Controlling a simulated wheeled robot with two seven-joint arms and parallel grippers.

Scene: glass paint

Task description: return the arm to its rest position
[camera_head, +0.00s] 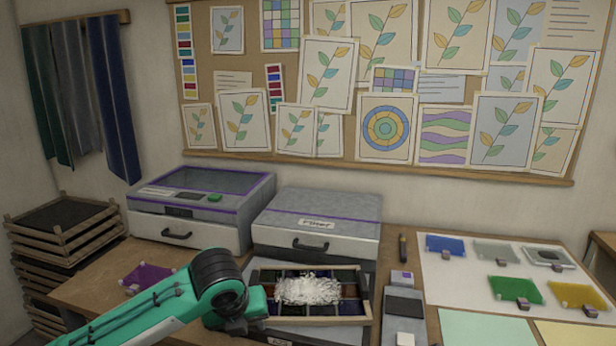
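My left arm, green with black joints, comes in from the lower left and bends over the front of the table. Its dark end, where my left gripper (238,322) sits, is low beside the left edge of a wood-framed panel (362,312). The fingers are not clearly visible, so I cannot tell whether they are open or shut, or whether they hold anything. The panel has dark coloured panes with a heap of white shreds (308,290) on top. My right gripper is not in view.
Two grey cabinets with drawers (200,210) (318,225) stand at the back of the table (90,290). Dark and white blocks (404,302) stand right of the panel.

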